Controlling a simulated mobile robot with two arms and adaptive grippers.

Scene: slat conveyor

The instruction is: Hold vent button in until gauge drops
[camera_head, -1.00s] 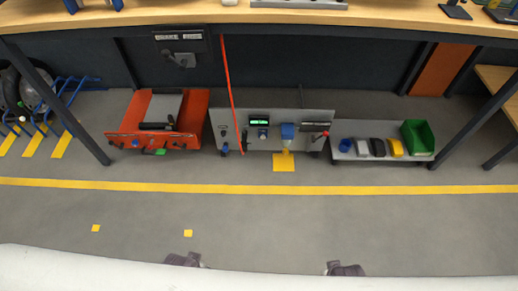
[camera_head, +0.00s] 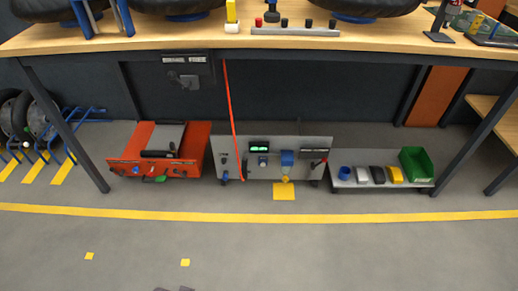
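A grey control panel (camera_head: 228,150) stands on the floor under the workbench. It has a lit green display (camera_head: 259,149), a blue part (camera_head: 287,158), small knobs and a red-tipped lever (camera_head: 322,162). A long grey strip with red and dark buttons (camera_head: 295,31) lies on the bench top, with one red button (camera_head: 258,22) at its left end. I cannot tell which of these is the vent button or the gauge, and no reading is legible. Neither gripper can be made out; only small dark tips of something show at the bottom edge.
The wooden workbench (camera_head: 390,38) spans the view, with black tyres (camera_head: 175,5) on it. Below stand a red machine (camera_head: 125,160) and a low grey shelf (camera_head: 408,187) with a green bin (camera_head: 417,165).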

